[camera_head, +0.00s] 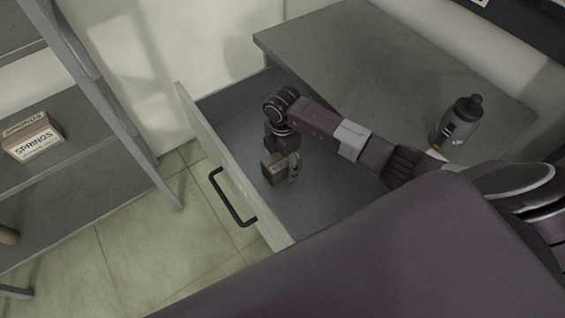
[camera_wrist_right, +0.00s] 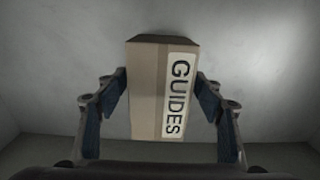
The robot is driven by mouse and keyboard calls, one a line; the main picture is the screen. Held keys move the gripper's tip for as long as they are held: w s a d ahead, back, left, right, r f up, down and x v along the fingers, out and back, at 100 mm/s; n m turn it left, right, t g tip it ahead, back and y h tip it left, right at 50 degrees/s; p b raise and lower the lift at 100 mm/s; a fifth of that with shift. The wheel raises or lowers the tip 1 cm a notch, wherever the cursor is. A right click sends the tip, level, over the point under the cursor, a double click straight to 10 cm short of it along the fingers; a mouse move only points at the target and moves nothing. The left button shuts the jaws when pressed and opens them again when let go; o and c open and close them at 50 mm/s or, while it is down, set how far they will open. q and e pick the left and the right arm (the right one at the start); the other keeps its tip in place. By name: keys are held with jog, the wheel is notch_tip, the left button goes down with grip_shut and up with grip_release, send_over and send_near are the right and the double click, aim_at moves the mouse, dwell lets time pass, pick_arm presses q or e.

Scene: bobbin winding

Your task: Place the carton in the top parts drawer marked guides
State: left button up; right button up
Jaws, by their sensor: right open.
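The carton (camera_head: 273,169) is a small brown box inside the open top drawer (camera_head: 322,190). In the right wrist view the carton (camera_wrist_right: 147,90) shows a white label reading GUIDES. My right gripper (camera_head: 284,167) reaches down into the drawer at the carton. In the wrist view its open fingers (camera_wrist_right: 162,105) stand on both sides of the carton, with small gaps visible. The carton appears to rest on the drawer floor. The drawer's front has a dark handle (camera_head: 232,200). No drawer marking is visible. My left gripper is not in view.
A grey cabinet top (camera_head: 370,60) above the drawer holds a dark bottle (camera_head: 458,125). A shelf rack (camera_head: 85,150) at the left holds a box marked SPRINGS (camera_head: 33,140). The tiled floor between rack and drawer is clear.

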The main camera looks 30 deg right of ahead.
notch_tip(320, 180, up, 12)
jog(key=shift+r+b, duration=0.15)
jog(key=shift+b, duration=0.25)
dwell(0.5)
